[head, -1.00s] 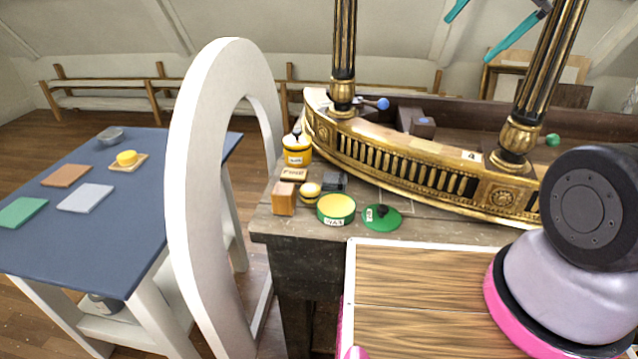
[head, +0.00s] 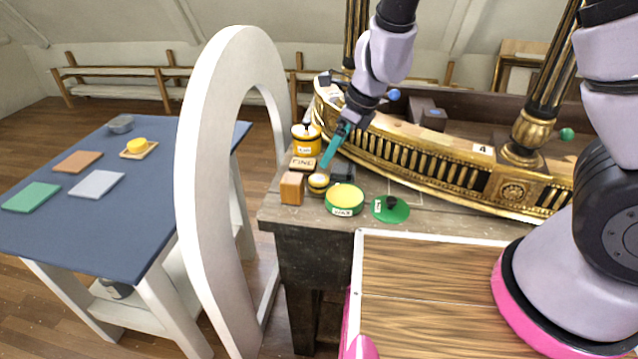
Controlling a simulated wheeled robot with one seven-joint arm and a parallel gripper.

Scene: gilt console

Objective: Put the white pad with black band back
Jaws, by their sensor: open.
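A small round pad (head: 318,184), pale yellow-cream with a dark band, sits on the worn wooden bench top (head: 282,216); it is the nearest match to the white pad with black band. My gripper (head: 327,161), with teal fingers, is open and points down just above the pad. The fingertips overlap its upper edge in the picture; I cannot tell whether they touch it. A wooden block marked FINE (head: 303,163) lies just behind the pad.
Close by stand an orange-brown block (head: 291,188), a yellow jar (head: 306,140), a green-rimmed tin (head: 344,201), its green lid (head: 391,210) and a dark box (head: 343,172). The gilt console (head: 440,170) rises behind. A white arch (head: 197,200) stands left, before a blue-topped table (head: 130,222).

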